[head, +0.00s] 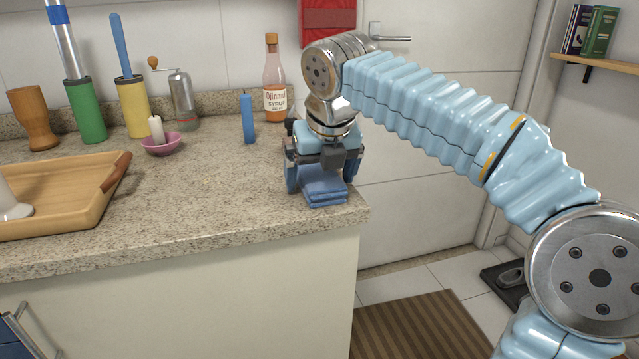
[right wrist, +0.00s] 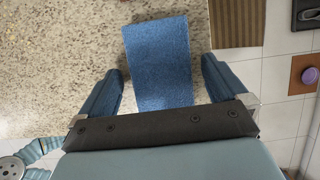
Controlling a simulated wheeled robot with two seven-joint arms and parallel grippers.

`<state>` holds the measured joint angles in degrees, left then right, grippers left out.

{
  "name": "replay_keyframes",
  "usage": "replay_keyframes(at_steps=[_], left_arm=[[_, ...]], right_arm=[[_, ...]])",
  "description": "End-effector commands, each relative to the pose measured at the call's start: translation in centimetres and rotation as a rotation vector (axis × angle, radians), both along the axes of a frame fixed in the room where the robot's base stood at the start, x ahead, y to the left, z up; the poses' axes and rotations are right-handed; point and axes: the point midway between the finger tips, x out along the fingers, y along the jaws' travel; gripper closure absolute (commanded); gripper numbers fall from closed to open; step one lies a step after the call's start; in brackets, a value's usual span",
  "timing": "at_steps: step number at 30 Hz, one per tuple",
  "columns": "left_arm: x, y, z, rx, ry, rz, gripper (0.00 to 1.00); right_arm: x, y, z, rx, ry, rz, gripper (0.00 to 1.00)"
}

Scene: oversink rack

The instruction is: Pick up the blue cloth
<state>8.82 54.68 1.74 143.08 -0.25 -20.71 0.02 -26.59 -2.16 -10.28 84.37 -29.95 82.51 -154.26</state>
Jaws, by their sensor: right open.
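The blue cloth (head: 323,187) lies folded on the counter near its right front corner. In the right wrist view the cloth (right wrist: 160,62) shows as a blue strip between the two fingers. My right gripper (head: 318,186) points down over the cloth, its fingers apart on either side of it. In the right wrist view the open gripper (right wrist: 166,82) has a visible gap between each finger and the cloth. Part of the cloth is hidden behind the gripper body. My left gripper is not in view.
The granite counter (head: 215,200) ends just right of the cloth. A blue candle (head: 248,118) and a syrup bottle (head: 273,80) stand behind, to the left of the gripper. A wooden tray (head: 65,190) lies at the left. The counter's middle is clear.

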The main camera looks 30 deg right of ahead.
Motion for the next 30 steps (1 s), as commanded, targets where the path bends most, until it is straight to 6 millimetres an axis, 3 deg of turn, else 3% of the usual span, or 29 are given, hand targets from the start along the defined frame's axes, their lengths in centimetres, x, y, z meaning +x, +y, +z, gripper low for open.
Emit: replay_keyframes(at_steps=[2,12,23,26,30], left_arm=[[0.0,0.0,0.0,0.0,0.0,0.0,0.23],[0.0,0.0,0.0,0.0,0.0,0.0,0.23],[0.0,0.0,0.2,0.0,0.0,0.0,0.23],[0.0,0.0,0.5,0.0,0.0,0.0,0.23],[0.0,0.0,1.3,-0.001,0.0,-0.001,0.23]], right_arm=[[0.0,0.0,0.0,0.0,0.0,0.0,0.04],[0.0,0.0,0.1,0.0,0.0,0.0,0.56],[0.0,0.0,0.5,0.0,0.0,0.0,0.57],[0.0,0.0,1.4,0.0,-0.001,0.0,0.57],[-0.2,0.3,4.0,0.001,-0.002,0.003,0.57]])
